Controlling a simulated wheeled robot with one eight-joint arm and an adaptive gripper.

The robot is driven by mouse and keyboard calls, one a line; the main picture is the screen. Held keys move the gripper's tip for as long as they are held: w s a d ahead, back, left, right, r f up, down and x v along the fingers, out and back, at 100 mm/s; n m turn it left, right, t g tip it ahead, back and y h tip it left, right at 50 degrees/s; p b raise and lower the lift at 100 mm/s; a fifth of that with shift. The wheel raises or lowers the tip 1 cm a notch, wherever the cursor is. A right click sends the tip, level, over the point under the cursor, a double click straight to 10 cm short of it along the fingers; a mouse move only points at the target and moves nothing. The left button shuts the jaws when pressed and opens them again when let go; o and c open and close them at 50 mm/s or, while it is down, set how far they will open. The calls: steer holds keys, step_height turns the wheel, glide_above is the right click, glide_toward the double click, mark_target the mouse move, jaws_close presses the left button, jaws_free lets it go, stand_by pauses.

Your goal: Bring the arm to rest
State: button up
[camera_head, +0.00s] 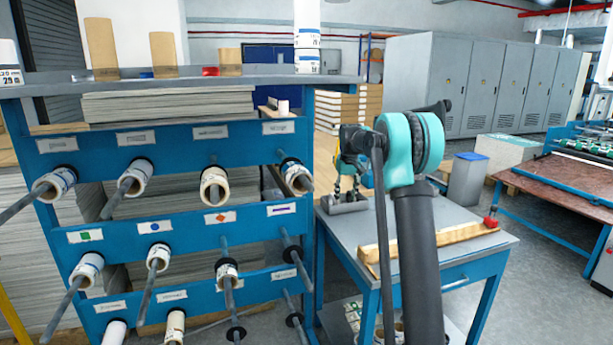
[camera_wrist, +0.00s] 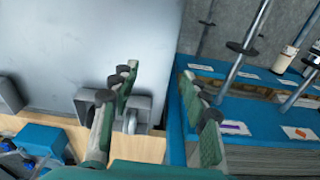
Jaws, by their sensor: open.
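My gripper (camera_wrist: 159,71) is open in the wrist view, with its two green-padded fingers spread apart and nothing between them. In the head view my gripper (camera_head: 346,188) points down over the left part of the small grey-topped table (camera_head: 455,238), partly hidden by my own arm. A grey metal holder (camera_head: 345,204) sits on the table under it. The holder (camera_wrist: 145,108) also shows in the wrist view, partly behind the left finger. Whether the fingers touch the holder I cannot tell.
The blue rack (camera_head: 150,150) with rods and white rolls stands close on the left. Its blue rail (camera_wrist: 260,110) lies just right of the fingers in the wrist view. A wooden bar (camera_head: 455,242) lies on the table. A bin (camera_head: 466,180) and grey cabinets (camera_head: 490,85) stand behind.

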steer(key=s+d+f+m+t, duration=0.1)
steer(key=s+f, duration=0.3)
steer(key=s, duration=1.1)
steer(key=s+d+f+m+t, duration=0.1)
steer(key=s+f, duration=0.4)
steer(key=s, duration=1.1)
steer(key=s+d+f+t, duration=0.1)
steer(key=s+f, duration=0.4)
steer(key=s, duration=1)
steer(key=shift+s+d+f+m, duration=0.15)
steer(key=shift+d+f+m, duration=0.05)
steer(key=shift+d+m, duration=0.2)
